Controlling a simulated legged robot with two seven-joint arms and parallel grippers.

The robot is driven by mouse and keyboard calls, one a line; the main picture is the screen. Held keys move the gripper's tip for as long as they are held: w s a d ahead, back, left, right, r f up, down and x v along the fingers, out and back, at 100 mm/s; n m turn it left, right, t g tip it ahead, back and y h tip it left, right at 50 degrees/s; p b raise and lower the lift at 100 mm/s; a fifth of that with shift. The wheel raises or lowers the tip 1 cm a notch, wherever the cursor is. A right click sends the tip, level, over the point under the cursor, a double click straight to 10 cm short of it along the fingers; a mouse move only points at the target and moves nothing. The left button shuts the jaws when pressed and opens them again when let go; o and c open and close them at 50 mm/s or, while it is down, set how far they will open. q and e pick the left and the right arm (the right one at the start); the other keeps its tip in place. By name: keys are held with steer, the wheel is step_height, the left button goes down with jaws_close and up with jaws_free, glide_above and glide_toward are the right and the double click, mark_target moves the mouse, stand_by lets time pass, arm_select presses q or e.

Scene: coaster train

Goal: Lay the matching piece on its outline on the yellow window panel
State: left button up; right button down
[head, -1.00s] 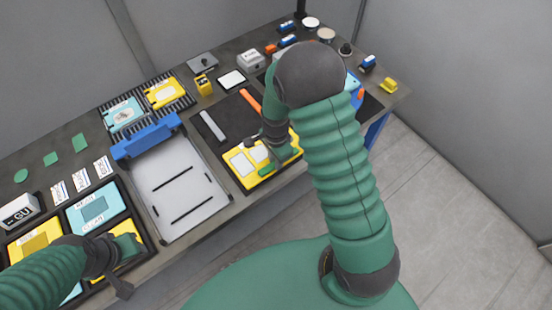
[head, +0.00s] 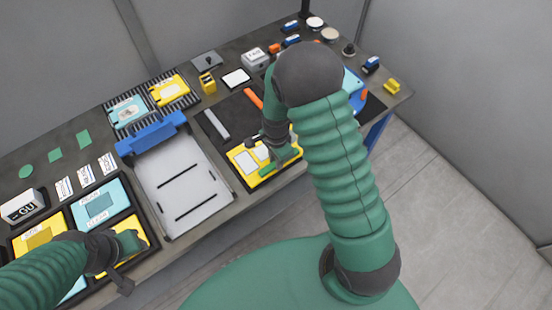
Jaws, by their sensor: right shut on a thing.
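The yellow window panel (head: 238,153) lies on a dark mat near the table's front edge, with pale windows in its face. My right gripper (head: 272,166) is low over the panel's front right part, shut on a green piece (head: 265,171). The piece is at the panel's front edge; whether it touches the panel is unclear. The gripper and arm hide the panel's right part. My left gripper (head: 128,262) is at the lower left over a dark tray with yellow and blue panels; its jaw opening is unclear.
Several loose green pieces (head: 55,155) lie at the left. A grey tray (head: 180,185) with a blue bar stands between the grippers. A grey bar (head: 216,124) and an orange bar (head: 253,99) lie behind the panel. Small blocks crowd the back.

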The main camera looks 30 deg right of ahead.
steer(key=shift+d+f, duration=0.1)
stand_by(0.3)
steer(key=c, duration=1.2)
jaws_free()
steer(key=shift+r, duration=0.3)
step_height(320, 180, up, 6)
steer(key=p, duration=0.5)
steer(key=shift+f+p, duration=0.2)
steer(key=shift+p, duration=0.15)
